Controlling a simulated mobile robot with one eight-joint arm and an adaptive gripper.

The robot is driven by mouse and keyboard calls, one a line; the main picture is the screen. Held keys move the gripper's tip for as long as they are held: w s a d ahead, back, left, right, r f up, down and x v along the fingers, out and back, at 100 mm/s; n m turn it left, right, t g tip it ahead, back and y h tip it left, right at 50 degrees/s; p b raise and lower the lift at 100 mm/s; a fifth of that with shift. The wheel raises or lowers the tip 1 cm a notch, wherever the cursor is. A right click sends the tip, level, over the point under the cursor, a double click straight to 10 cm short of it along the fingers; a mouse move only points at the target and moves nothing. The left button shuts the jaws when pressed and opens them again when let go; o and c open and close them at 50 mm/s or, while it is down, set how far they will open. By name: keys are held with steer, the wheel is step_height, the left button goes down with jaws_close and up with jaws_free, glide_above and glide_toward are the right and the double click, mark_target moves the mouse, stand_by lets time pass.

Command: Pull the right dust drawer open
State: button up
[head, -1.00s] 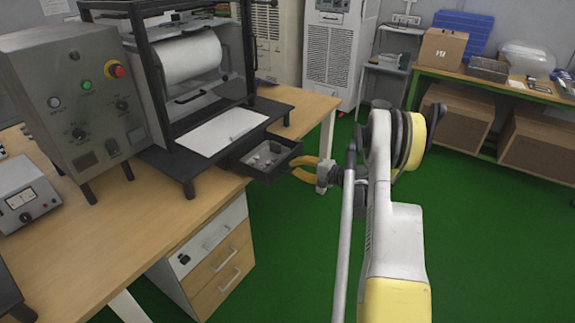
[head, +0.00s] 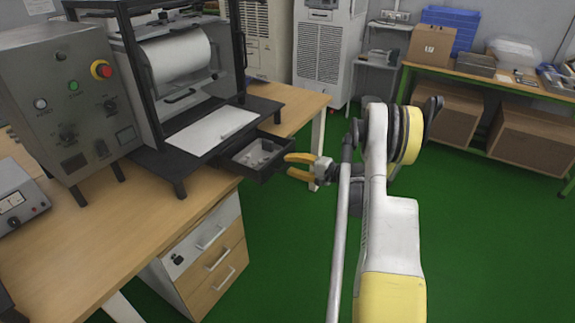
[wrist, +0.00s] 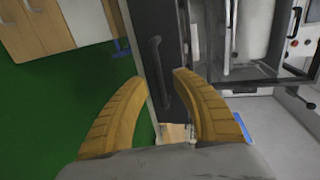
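The right dust drawer (head: 281,158) is a black open-topped tray with a grey interior and some light grey pieces in it. It stands pulled out from under the black machine (head: 176,188) on the wooden desk. My gripper (head: 287,166) is just right of the drawer's front, its two yellow fingers spread with nothing held. In the wrist view, the drawer's dark front with its vertical bar handle (wrist: 160,75) lies ahead. The handle shows between the spread fingers (wrist: 160,78), which look clear of it.
The desk (head: 95,262) has a drawer cabinet (head: 212,262) below it. A grey control box (head: 60,100) with a red button stands left of the machine. Green floor (head: 480,240) is open to the right. A bench with boxes (head: 490,85) is at the back right.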

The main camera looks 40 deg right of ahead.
steer(key=v, duration=1)
steer(key=shift+s, duration=0.15)
steer(key=a+r+n+g, duration=0.2)
steer(key=a+r, duration=0.2)
steer(key=a, duration=0.4)
steer(key=a+r+n+g+h, duration=0.1)
steer(key=a+r+n+g, duration=0.1)
steer(key=a+r, duration=0.45)
steer(key=a+r+n+g, duration=0.2)
steer(key=a+r, duration=0.1)
steer(key=a, duration=0.7)
steer(key=s+a+r+n+h, duration=0.1)
steer(key=s+a+n+h, duration=0.1)
steer(key=s+a+n, duration=0.2)
steer(key=s+a+r+n+g+h, duration=0.1)
steer(key=s+a+n, duration=0.3)
steer(key=s+a, duration=0.6)
steer(key=s+h, duration=0.1)
steer(key=s, duration=0.4)
steer(key=shift+r, duration=0.2)
